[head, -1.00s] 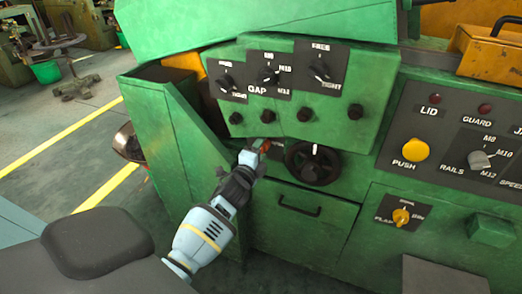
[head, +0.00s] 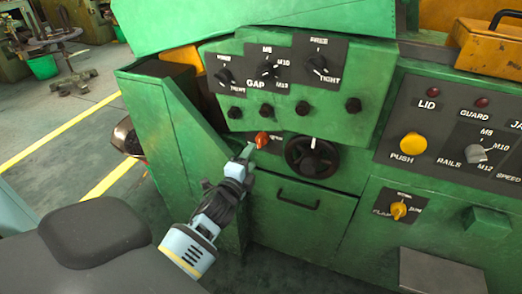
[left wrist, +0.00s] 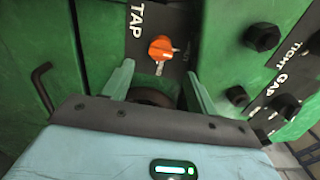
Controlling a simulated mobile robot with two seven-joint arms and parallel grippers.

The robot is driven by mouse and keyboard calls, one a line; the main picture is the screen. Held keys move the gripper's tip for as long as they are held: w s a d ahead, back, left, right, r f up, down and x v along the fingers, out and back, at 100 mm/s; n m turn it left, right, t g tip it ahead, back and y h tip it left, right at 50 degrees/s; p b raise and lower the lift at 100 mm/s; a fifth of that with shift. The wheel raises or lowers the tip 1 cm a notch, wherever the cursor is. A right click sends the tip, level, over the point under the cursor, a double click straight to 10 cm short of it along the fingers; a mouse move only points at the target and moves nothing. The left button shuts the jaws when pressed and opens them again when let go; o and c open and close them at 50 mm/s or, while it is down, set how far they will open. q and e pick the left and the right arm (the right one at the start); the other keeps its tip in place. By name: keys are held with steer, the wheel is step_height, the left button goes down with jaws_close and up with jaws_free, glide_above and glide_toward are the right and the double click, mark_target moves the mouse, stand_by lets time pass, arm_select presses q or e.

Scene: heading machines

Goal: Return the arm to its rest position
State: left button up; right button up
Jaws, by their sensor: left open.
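My left arm comes in from the lower left in the head view. Its gripper (head: 249,153) is just below and left of an orange knob (head: 262,139) on the green machine, apart from it. In the left wrist view the two fingers of the gripper (left wrist: 158,88) are spread with nothing between them. The orange knob (left wrist: 161,48) is on a dark plate labelled TAP, beyond the fingertips. My right gripper is not in these views.
A black handwheel (head: 312,157) is right of the gripper. A drawer handle (head: 298,199) is below it. The gap panel (head: 290,85) overhangs above. Open floor (head: 60,130) with yellow lines is at the left.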

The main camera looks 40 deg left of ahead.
arm_select(q)
steer(key=s+d+f+n+g+h+p, duration=0.2)
steer(key=s+d, duration=0.4)
steer(key=s, duration=0.7)
steer(key=s+d+f+n+g+h+p, duration=0.2)
steer(key=s+d+f+n, duration=0.4)
steer(key=s, duration=0.7)
steer(key=s+d+f+n+g+h+p, duration=0.2)
steer(key=s+d+f+n+g+p, duration=0.1)
steer(key=s, duration=1)
step_height(320, 180, down, 3)
steer(key=d+n+g, duration=0.1)
steer(key=d+n, duration=0.1)
steer(key=d, duration=0.1)
steer(key=shift+g+p, duration=0.3)
steer(key=shift+g, duration=0.1)
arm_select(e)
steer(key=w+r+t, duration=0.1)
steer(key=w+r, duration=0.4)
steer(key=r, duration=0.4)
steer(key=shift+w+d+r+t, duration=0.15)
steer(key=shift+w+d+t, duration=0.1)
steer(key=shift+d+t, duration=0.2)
arm_select(q)
steer(key=shift+s+a+n, duration=0.1)
steer(key=shift+n, duration=0.2)
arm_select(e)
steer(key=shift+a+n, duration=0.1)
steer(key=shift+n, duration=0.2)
